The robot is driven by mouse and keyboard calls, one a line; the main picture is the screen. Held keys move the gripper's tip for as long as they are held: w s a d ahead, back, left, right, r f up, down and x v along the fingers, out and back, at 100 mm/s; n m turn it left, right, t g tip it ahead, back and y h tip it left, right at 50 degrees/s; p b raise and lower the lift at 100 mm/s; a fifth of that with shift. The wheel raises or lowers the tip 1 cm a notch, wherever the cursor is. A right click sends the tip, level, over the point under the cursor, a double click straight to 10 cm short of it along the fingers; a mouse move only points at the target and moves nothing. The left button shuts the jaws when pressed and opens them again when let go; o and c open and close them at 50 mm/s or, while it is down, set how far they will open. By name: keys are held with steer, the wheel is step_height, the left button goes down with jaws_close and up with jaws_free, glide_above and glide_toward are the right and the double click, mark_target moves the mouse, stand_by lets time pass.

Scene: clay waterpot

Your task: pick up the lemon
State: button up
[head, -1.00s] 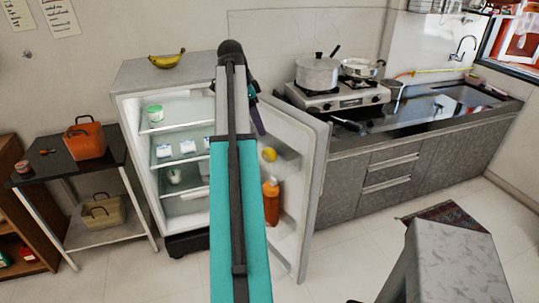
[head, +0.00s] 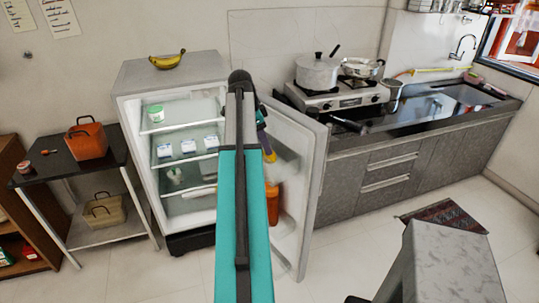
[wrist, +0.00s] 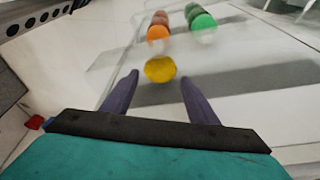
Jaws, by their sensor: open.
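The lemon (wrist: 160,69) is yellow and shows in the wrist view just beyond and between my gripper's fingertips. My gripper (wrist: 158,80) is open, its two purple fingers spread, with nothing held. I cannot tell whether a fingertip touches the lemon. In the head view the lemon (head: 271,157) is mostly hidden behind my arm and gripper, at the inside of the open fridge door (head: 308,160). One purple finger (head: 265,143) shows beside it.
An orange bottle (head: 272,205) sits lower on the door. Orange (wrist: 158,33) and green (wrist: 203,28) items stand beyond the lemon in the wrist view. The fridge shelves (head: 178,160) lie left of my arm. Bananas (head: 167,62) lie on top. The counter (head: 400,125) is at right.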

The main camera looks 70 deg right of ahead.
steer(key=shift+f, duration=0.2)
steer(key=shift+s+f, duration=0.1)
steer(key=shift+f, duration=0.05)
steer(key=shift+p+x, duration=1)
steer(key=shift+x, duration=0.05)
steer(key=shift+p+x, duration=0.4)
steer(key=shift+x, duration=0.95)
steer(key=shift+a, duration=0.1)
steer(key=c, duration=0.7)
step_height(320, 180, up, 8)
steer(key=b, duration=0.3)
steer(key=shift+r, duration=0.95)
